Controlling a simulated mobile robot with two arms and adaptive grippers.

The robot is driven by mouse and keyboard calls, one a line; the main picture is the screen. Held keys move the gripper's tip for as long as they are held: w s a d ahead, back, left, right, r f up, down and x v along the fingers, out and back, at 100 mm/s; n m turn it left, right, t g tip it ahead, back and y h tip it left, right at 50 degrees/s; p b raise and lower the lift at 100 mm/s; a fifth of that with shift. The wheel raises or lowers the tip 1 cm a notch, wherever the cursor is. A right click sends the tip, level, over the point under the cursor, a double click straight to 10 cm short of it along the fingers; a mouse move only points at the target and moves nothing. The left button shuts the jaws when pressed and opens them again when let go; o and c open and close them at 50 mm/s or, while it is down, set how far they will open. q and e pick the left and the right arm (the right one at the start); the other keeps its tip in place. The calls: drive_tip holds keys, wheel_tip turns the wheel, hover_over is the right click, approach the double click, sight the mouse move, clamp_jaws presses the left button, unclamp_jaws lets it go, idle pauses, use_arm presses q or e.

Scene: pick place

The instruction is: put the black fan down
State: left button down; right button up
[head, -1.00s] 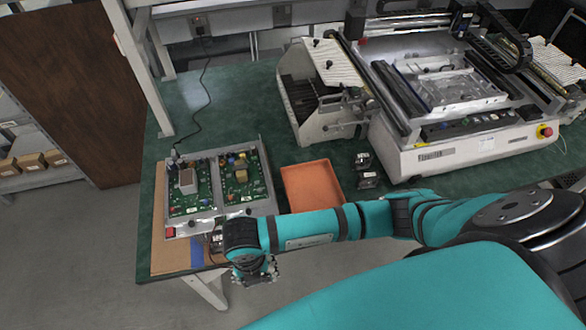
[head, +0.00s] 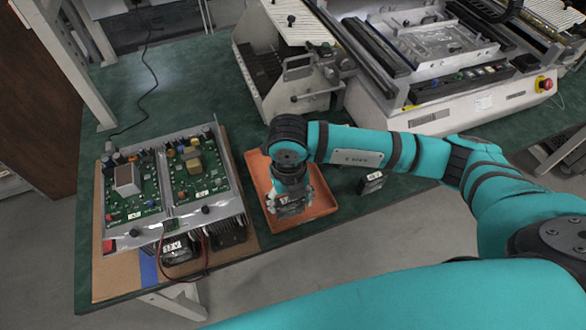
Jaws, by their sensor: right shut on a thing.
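My right gripper (head: 284,205) points down over the orange tray (head: 322,197). It is shut on the black fan (head: 291,209), which is mostly hidden by the fingers. The fan is inside the tray's outline in the head view; I cannot tell whether it touches the tray floor. My left gripper is not in view.
Left of the tray is a metal frame with two green circuit boards (head: 140,200). Black fans (head: 180,250) sit at its front edge, with wires. Another small black fan (head: 371,183) stands right of the tray. A large white machine (head: 430,100) fills the back right.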

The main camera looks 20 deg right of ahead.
drive_tip(key=w+d+f+p, duration=0.1)
drive_tip(key=w, duration=0.2)
drive_tip(key=w+d+f+p, duration=0.1)
drive_tip(key=w, duration=0.3)
drive_tip(key=w+d+f+p, duration=0.1)
drive_tip(key=w+f, duration=0.1)
drive_tip(key=w, duration=0.2)
drive_tip(key=shift+d+f+p, duration=0.1)
drive_tip(key=shift+d+p, duration=0.05)
drive_tip(key=shift+p, duration=0.2)
drive_tip(key=shift+w+f, duration=0.1)
drive_tip(key=shift+f, duration=0.15)
drive_tip(key=shift+f+b, duration=0.2)
drive_tip(key=shift+b, duration=0.1)
drive_tip(key=o, duration=1.1)
drive_tip(key=shift+r, duration=0.1)
drive_tip(key=shift+c, duration=0.2)
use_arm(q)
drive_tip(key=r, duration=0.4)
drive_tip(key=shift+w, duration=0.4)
